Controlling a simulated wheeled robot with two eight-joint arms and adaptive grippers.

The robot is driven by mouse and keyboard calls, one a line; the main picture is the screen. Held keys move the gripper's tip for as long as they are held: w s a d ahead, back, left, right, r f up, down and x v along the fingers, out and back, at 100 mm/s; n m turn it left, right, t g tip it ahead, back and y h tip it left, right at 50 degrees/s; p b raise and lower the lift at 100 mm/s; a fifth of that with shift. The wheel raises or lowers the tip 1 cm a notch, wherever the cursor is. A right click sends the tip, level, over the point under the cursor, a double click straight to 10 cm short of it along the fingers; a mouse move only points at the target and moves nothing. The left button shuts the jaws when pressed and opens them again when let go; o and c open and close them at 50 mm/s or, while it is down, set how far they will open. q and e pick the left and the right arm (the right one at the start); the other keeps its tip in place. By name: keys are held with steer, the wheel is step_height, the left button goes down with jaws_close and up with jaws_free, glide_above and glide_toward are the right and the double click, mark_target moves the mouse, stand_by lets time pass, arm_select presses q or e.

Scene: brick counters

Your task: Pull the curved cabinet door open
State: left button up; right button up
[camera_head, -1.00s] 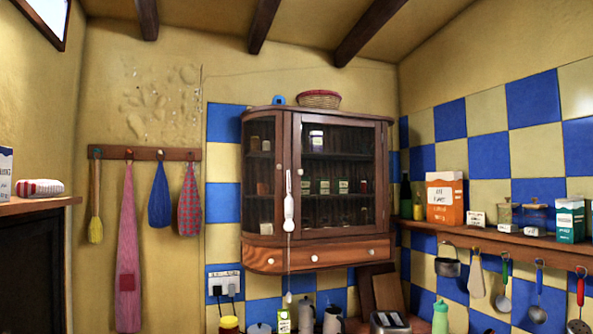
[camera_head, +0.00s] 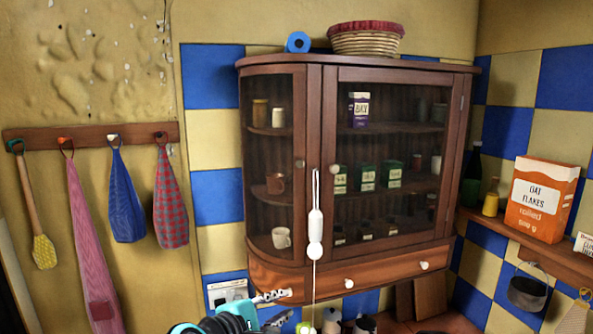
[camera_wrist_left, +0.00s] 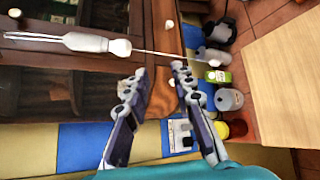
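The curved cabinet door (camera_head: 268,200) is the glazed, rounded left end of the brown wall cabinet in the head view. It looks shut, with a small round knob (camera_head: 299,163) on its right side. Cups and jars show behind its glass. My left gripper (camera_head: 275,308) is low in the head view, below the cabinet's curved corner and apart from the knob. In the left wrist view the two fingers (camera_wrist_left: 156,76) are spread with nothing between them, and the cabinet lies beyond. My right gripper is not in view.
A drawer (camera_head: 345,279) runs below the doors. Cloths hang from a rack (camera_head: 95,135) at left. A shelf (camera_head: 525,238) with an oat box is at right.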

arm_select(q)
steer(key=w+r+n+t+p, duration=0.1)
steer(key=w+r+n+p, duration=0.35)
steer(key=r, duration=0.45)
steer(key=w+r+n+t+p, duration=0.25)
steer(key=r+n+p, duration=0.2)
steer(key=r, duration=0.55)
steer(key=n+p, duration=0.5)
glide_toward(299, 163)
steer(key=w, duration=0.1)
steer(key=shift+t+h, duration=0.25)
steer(key=shift+h, duration=0.05)
steer(key=x, duration=0.2)
steer(key=p+x, duration=0.1)
steer(key=x, duration=0.4)
steer(key=shift+w+d+f, duration=0.1)
steer(key=shift+d+f, duration=0.1)
steer(key=shift+f, duration=0.2)
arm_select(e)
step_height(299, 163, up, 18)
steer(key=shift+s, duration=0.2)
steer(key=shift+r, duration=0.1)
arm_select(q)
jaws_close()
